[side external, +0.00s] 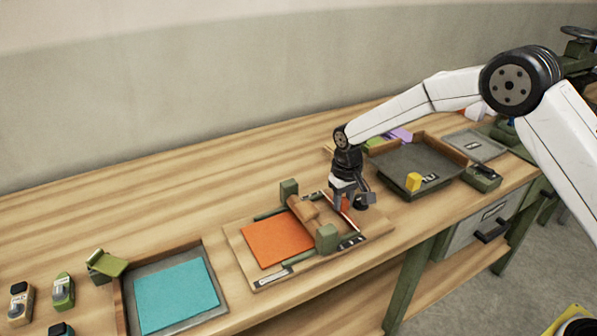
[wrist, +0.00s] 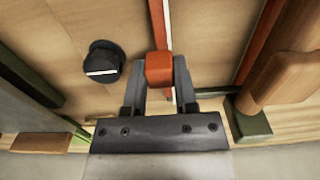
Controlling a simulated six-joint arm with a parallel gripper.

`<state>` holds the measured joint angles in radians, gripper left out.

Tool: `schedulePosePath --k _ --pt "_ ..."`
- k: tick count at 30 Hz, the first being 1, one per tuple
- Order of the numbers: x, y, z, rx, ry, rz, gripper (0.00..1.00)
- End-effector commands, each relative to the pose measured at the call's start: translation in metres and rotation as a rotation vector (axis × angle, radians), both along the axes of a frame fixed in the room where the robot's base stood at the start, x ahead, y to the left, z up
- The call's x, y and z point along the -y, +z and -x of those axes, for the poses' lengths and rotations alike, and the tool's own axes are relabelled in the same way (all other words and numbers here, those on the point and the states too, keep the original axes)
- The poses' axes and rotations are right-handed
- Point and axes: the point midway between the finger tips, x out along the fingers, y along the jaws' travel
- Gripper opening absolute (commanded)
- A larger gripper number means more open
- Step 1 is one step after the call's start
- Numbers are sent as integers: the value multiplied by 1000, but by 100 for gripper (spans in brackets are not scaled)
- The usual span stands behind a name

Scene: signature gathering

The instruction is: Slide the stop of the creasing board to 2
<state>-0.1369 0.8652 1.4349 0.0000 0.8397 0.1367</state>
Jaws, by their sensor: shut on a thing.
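The creasing board (side external: 258,280) is a pale wooden board on the bench in the side view, with an orange sheet (side external: 276,241) on it. Its stop shows in the wrist view as a small orange-red block (wrist: 159,70) on a thin red bar. My gripper (wrist: 159,78) is shut on this block, with a finger on each side. In the side view my gripper (side external: 344,204) is low over the right part of the board, largely hiding the stop.
A black knob with a white line (wrist: 103,62) is left of the gripper in the wrist view. Green posts (side external: 289,190) (side external: 327,239) and a wooden handle (side external: 302,208) stand close by on the board.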

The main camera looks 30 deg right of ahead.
Motion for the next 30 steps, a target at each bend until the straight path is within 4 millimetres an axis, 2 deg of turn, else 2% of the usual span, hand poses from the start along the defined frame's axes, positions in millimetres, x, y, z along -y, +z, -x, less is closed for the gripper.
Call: schedulePosePath --k 6,14,21,22,25,30 --pt "-2 1 0 -1 1 0 0" --pt "-27 0 0 -3 2 0 0" --pt "-27 0 0 -3 0 0 0" --pt "-27 0 0 -3 0 0 38" --pt "-27 0 0 -3 0 0 70" --pt "-27 0 0 -2 0 0 71"
